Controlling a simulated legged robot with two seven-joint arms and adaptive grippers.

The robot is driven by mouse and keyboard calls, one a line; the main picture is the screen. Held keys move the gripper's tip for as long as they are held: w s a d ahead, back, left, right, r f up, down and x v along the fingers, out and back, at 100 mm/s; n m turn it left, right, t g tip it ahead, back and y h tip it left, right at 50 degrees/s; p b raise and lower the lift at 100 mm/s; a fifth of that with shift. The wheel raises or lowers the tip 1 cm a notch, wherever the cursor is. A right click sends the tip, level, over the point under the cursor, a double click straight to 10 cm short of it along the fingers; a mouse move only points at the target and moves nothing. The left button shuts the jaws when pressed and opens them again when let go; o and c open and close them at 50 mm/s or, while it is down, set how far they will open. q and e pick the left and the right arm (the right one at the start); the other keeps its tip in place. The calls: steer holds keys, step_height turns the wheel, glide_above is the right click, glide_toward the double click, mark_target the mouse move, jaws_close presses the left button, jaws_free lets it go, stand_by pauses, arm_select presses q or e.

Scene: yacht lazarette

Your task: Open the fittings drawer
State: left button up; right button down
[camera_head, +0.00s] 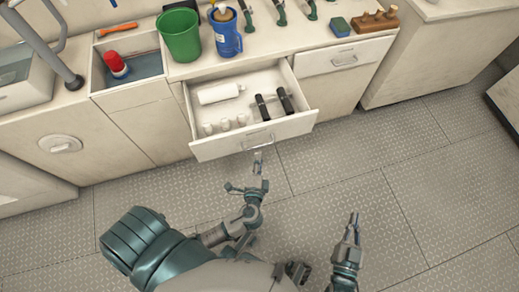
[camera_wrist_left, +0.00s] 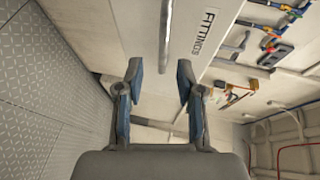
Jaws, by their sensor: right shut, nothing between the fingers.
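The fittings drawer (camera_head: 225,147) stands pulled out from the bench in the head view. A white bottle, black cylinders and several small white pieces lie inside. Its front carries a "FITTINGS" label and a metal bar handle (camera_head: 258,143). In the left wrist view the drawer front (camera_wrist_left: 203,65) and the handle (camera_wrist_left: 166,35) show just beyond the fingers. My left gripper (camera_head: 258,160) is close in front of the handle, its fingers (camera_wrist_left: 160,75) spread apart. I cannot tell whether it touches the handle. My right gripper (camera_head: 354,219) is shut and empty over the floor, right of the drawer.
A closed drawer (camera_head: 338,58) sits to the right in the same bench. On top are a green bucket (camera_head: 180,35), a blue jug (camera_head: 227,35) and a sink (camera_head: 135,68) with a red-capped item (camera_head: 116,65). The plated floor (camera_head: 400,170) is clear at right.

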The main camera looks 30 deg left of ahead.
arm_select(q)
steer(key=v, duration=0.5)
steer(key=shift+s, duration=0.2)
steer(key=shift+f, duration=0.15)
